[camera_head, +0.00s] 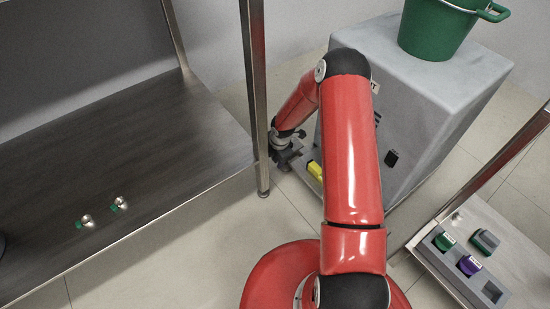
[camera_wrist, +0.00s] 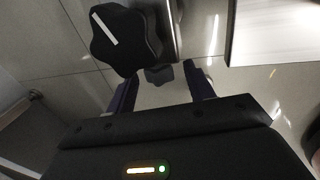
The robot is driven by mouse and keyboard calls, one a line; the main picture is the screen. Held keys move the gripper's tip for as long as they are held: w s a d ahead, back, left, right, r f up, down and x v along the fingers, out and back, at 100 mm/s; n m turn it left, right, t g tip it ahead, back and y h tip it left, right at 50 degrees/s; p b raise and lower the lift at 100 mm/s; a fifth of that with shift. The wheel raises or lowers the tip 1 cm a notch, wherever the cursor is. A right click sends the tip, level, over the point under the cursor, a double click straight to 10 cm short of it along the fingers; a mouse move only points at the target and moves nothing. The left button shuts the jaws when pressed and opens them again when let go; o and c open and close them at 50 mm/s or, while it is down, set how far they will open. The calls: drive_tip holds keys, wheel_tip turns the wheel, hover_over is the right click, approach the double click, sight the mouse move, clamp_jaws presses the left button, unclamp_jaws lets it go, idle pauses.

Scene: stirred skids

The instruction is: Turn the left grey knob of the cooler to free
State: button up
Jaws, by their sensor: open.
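The cooler (camera_head: 420,85) is a grey box standing on the floor at the back right. A small dark knob (camera_head: 391,158) shows on its face; my arm hides part of that face. In the wrist view a large dark, lobed knob (camera_wrist: 125,38) with a white pointer line is close, at upper left. A smaller dark knob (camera_wrist: 159,74) shows beyond and below it, between my fingers in the picture. I cannot tell which is the left grey knob. My gripper (camera_wrist: 160,68) is open and nothing is seen held. In the head view my gripper (camera_head: 286,152) is at the cooler's left side.
A green bucket (camera_head: 437,28) stands on the cooler. A yellow thing (camera_head: 315,170) lies low beside it. A metal table leg (camera_head: 256,100) is close left of my gripper. A bench with a grey tray (camera_head: 440,262) of coloured blocks stands at right.

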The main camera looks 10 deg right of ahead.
drive_tip(key=c, duration=1)
